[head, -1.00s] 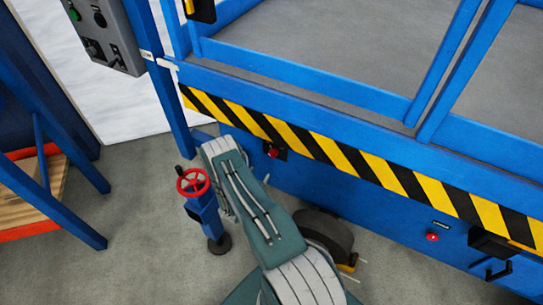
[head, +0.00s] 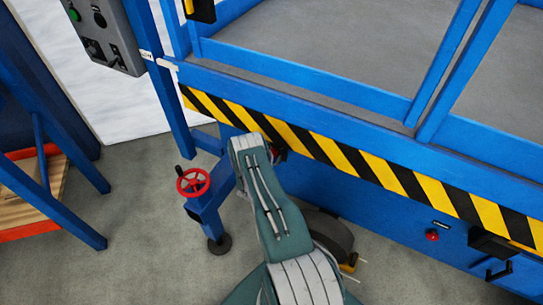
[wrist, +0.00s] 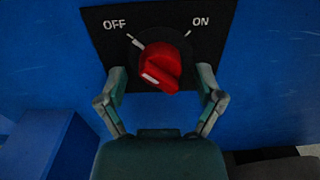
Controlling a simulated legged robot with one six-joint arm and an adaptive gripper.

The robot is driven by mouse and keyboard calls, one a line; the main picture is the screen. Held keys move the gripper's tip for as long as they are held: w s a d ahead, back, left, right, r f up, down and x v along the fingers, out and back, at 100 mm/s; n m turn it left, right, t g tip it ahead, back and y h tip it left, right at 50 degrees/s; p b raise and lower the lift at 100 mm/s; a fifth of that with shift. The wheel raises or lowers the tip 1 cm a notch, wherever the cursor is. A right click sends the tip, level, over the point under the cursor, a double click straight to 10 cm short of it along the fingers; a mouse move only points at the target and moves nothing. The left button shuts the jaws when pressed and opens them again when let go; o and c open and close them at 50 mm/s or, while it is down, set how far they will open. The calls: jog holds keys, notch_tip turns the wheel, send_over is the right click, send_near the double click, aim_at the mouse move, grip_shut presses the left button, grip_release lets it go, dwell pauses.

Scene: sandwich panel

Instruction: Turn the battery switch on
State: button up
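The battery switch is a red rotary knob (wrist: 160,66) on a black plate (wrist: 205,30) marked OFF at left and ON at right, each with a white tick. A white mark shows on the knob's lower-left face. Which label the knob is set to is hard to tell. My gripper (wrist: 161,80) is open, with one finger on each side of the knob and visible gaps between. In the head view the switch plate (head: 282,155) is mostly hidden behind my arm, on the blue lift below the striped edge.
A blue stabilizer leg with a red handwheel (head: 193,182) stands just left of my arm. A red button (head: 432,236) is on the lift side at right. A grey control box (head: 105,32) hangs at upper left. Blue racking (head: 45,130) stands at left.

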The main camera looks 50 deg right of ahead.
jog(key=c, duration=1)
jog(key=shift+o, duration=0.2)
jog(key=shift+r+m, duration=0.1)
jog(key=shift+m, duration=0.3)
jog(key=m, duration=0.3)
jog(key=shift+w+m, duration=0.1)
jog(key=shift+m, duration=0.3)
jog(key=m, duration=0.4)
jog(key=shift+m, duration=0.3)
jog(key=m, duration=0.4)
jog(key=shift+r, duration=0.1)
jog(key=m, duration=0.4)
jog(key=shift+m, duration=0.3)
jog(key=shift+s, duration=0.2)
